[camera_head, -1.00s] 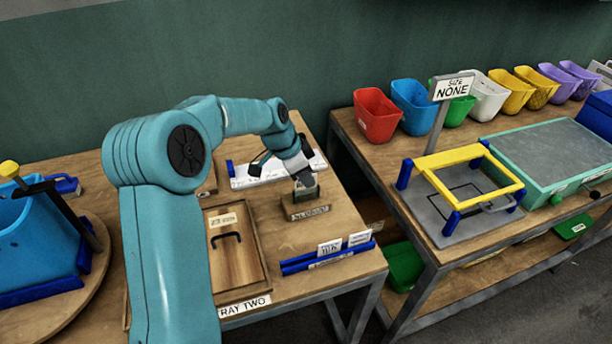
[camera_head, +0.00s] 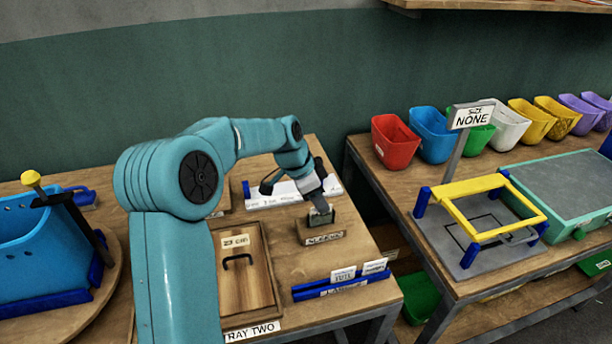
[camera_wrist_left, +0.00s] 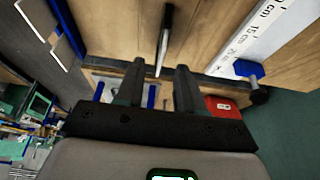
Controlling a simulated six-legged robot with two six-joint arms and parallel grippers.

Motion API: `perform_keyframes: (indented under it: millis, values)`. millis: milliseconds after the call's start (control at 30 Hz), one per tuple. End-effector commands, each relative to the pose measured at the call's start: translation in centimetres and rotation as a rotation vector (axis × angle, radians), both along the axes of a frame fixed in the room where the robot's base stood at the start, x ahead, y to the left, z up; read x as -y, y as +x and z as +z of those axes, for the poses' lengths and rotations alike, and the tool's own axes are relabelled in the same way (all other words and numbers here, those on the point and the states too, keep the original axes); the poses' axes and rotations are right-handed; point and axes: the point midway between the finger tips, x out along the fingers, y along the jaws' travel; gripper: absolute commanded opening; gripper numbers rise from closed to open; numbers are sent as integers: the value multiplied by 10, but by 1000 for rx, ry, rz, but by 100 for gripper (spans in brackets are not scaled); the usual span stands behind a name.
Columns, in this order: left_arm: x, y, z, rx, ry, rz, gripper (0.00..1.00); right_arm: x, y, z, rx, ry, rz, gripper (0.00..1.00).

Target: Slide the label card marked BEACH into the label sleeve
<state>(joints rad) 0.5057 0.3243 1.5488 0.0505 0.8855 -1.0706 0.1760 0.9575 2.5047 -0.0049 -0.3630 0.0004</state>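My left gripper (camera_head: 321,208) is at a small grey-green block on a wooden stand (camera_head: 323,235) with a front label too blurred to read. In the left wrist view its fingers (camera_wrist_left: 158,85) are apart, and a thin dark upright piece (camera_wrist_left: 164,35) with a pale end shows between and beyond them. No contact is clear. Two white label cards, the left card (camera_head: 343,274) and the right card (camera_head: 374,266), stand in a blue rack (camera_head: 320,290) at the front right. Their print is too small to read. I cannot tell which thing is the sleeve. My right gripper is not seen.
A lidded wooden tray (camera_head: 262,285) marked TRAY TWO is left of the stand. A white ruled strip (camera_head: 270,200) with blue ends lies behind. A second table at right holds a yellow frame press (camera_head: 480,185) and several coloured bins. A gap separates the tables.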

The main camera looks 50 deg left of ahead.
Motion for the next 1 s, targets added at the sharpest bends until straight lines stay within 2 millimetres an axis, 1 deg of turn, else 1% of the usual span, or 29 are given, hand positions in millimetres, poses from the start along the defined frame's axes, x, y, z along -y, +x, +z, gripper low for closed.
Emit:
perform_keyframes:
  millis: [33, 300, 400, 500, 600, 700, 1000]
  values:
    - [-3, -4, 12, 5, 4, 2, 37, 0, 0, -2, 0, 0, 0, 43]
    - [-16, -29, 79, 4, 3, 3, 37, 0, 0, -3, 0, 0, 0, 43]
    - [-20, -37, 99, 2, 2, 2, 37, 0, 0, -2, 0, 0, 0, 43]
    - [-23, -42, 114, 2, 2, 2, 37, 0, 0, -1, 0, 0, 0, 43]
    - [-25, -46, 123, 0, 0, 1, 37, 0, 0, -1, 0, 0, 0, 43]
    - [-25, -47, 127, -1, 0, 0, 37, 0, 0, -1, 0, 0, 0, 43]
    - [-25, -48, 127, -1, 0, 0, 37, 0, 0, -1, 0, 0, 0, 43]
